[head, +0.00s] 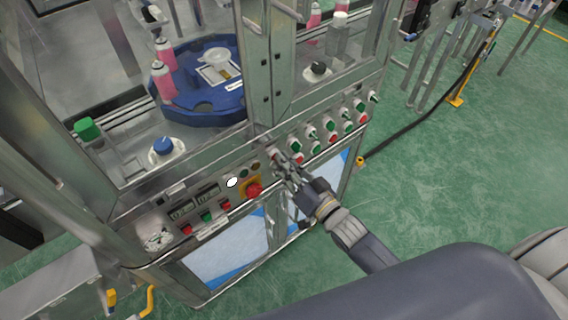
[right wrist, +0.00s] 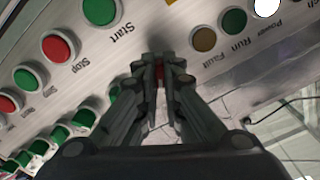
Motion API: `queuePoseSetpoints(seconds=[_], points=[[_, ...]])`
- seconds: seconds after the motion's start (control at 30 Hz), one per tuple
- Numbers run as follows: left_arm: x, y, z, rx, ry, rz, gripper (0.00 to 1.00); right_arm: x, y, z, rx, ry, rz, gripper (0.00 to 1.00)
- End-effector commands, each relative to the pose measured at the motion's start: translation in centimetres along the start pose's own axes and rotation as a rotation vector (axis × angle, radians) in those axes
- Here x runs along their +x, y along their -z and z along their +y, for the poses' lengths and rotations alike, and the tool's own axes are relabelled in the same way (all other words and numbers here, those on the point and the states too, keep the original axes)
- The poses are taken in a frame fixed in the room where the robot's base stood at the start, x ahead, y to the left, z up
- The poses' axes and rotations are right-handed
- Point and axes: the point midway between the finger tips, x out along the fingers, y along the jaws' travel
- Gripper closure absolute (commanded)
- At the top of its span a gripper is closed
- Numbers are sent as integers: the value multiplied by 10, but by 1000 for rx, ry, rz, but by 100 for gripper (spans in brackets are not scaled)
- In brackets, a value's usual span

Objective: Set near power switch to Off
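My right gripper (head: 280,166) comes in from the lower right in the head view and reaches the front control panel. In the right wrist view its fingers (right wrist: 162,70) are close together at the panel. A narrow red part (right wrist: 160,73) shows between the fingertips, and it looks like the handle of a switch. Most of this part is hidden by the fingers, so its angle and its label cannot be read. The word Power stands on the panel near a white lamp (right wrist: 266,7). My left gripper is not in view.
A red emergency stop (head: 253,190) on yellow sits left of the gripper. Green lamps (right wrist: 233,22) and amber lamps (right wrist: 204,39) are close by. A green Start button (right wrist: 101,11) and a red Stop button (right wrist: 60,47) lie on the other side. Open green floor (head: 440,180) is at right.

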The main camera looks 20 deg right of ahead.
Motion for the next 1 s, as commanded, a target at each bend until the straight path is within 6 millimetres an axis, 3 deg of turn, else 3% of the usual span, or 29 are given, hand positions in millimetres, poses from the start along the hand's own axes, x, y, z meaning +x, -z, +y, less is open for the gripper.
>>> queuePoseSetpoints(seconds=[0.47, 1.0], points=[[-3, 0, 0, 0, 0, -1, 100, 0, 1, 0, -63, 0, 1, 100], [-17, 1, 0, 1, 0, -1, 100, 0, 2, 0, -508, -1, 1, 100]])
